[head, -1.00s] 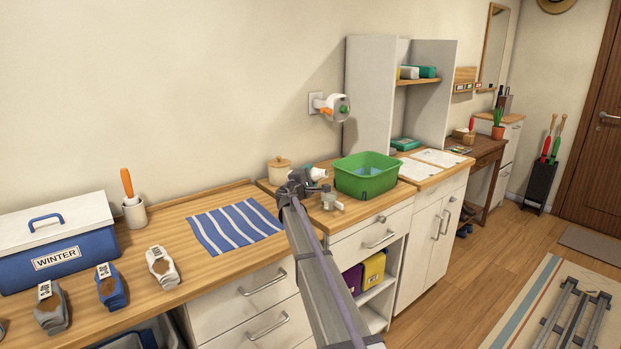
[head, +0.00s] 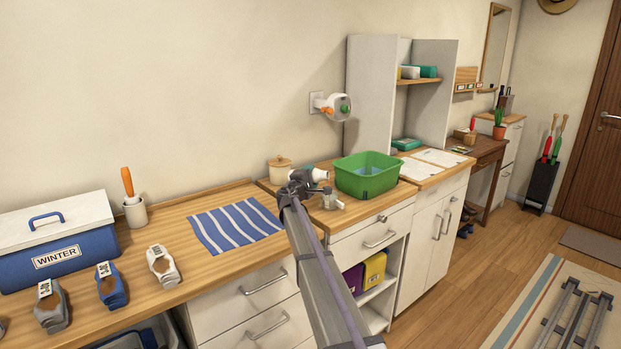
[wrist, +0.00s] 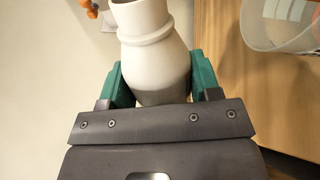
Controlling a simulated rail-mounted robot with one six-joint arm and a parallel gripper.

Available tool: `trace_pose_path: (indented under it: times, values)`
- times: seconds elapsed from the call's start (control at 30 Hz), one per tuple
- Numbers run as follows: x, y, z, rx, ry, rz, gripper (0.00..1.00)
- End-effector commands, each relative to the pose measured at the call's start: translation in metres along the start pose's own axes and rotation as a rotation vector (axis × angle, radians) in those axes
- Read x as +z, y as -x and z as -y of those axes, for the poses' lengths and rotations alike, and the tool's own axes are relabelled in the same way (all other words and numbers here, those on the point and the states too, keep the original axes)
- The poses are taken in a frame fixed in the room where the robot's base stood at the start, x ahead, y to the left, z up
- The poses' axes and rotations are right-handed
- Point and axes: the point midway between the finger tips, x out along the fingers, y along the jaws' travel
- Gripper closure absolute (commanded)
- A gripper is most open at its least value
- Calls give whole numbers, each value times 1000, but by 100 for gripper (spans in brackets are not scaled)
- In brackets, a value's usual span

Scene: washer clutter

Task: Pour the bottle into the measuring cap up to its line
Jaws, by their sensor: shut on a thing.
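My gripper (wrist: 153,85) is shut on the white bottle (wrist: 150,45), its green jaws on either side of the body. In the head view the bottle (head: 319,175) is tipped, its neck toward the right; my gripper (head: 297,185) shows just left of it. A clear cup that looks like the measuring cap (wrist: 277,27) is at the upper right of the wrist view, apart from the bottle. In the head view it seems to be the small pale thing (head: 329,198) on the counter below the bottle. Its line and any liquid cannot be made out.
A green basin (head: 367,178) stands right of the bottle. A lidded jar (head: 279,170) is behind my gripper, and a white device (head: 333,106) is on the wall above. A striped cloth (head: 234,226) lies to the left. Bare counter (head: 350,205) shows in front of the basin.

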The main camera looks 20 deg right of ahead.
Motion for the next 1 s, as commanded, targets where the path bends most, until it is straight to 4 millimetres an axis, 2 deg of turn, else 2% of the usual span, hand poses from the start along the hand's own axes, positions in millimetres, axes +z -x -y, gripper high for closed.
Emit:
trace_pose_path:
  times: [1.0]
  values:
    - [0,0,-1,1,-33,1,73]
